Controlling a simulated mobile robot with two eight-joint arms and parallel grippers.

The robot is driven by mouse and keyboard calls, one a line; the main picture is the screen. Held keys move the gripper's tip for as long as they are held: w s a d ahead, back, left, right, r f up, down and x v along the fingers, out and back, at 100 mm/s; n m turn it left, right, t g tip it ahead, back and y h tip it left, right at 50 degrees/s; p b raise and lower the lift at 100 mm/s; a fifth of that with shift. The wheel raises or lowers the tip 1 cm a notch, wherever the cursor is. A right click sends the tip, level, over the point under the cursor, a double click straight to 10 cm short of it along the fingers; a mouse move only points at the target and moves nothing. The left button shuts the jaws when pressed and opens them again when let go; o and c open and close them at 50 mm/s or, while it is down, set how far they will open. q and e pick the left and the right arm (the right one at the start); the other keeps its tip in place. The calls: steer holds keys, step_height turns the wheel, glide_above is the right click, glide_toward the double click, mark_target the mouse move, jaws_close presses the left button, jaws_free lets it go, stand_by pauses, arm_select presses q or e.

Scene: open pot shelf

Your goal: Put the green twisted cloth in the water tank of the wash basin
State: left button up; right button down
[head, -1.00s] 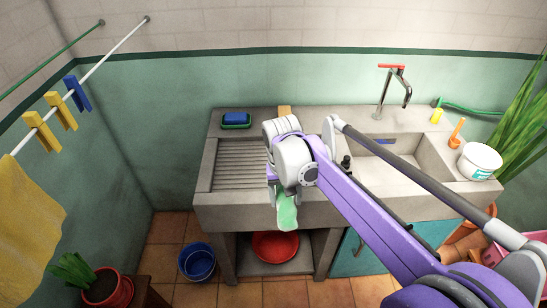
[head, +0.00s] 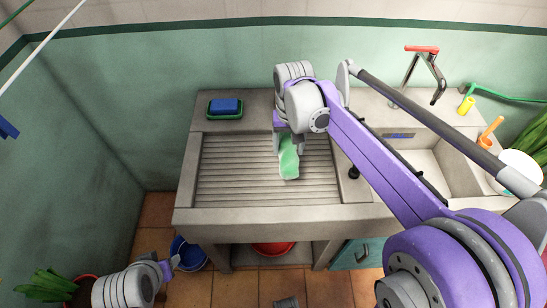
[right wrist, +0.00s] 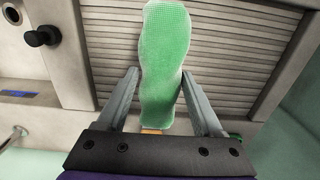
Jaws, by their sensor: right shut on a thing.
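The green cloth (head: 289,158) hangs from my right gripper (head: 289,146), above the ribbed washboard on the left of the wash basin (head: 215,218). In the right wrist view the cloth (right wrist: 166,45) lies between the two fingers of my right gripper (right wrist: 161,74), which is shut on it. The water tank (head: 425,163) is the deep recess on the right of the basin, under the tap. My right arm hides part of it. My left gripper (head: 172,264) is low at the bottom left, away from the basin; its fingers are too small to read.
A blue soap in a green dish (head: 225,114) stands on the back left ledge. A red-handled tap (head: 422,75) rises behind the tank. A yellow cup (head: 466,105), an orange item (head: 490,130) and a white tub (head: 520,167) stand at the right. A blue bucket (head: 187,254) is on the floor.

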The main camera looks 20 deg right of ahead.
steer(key=f, duration=0.4)
steer(key=shift+s+a+f, duration=0.15)
steer(key=shift+s+f, duration=0.1)
steer(key=shift+f, duration=0.05)
steer(key=shift+w+f+b, duration=0.1)
steer(key=shift+f+b, duration=0.25)
steer(key=shift+f, duration=1.9)
steer(key=shift+f, duration=0.15)
steer(key=shift+c, duration=0.2)
jaws_free()
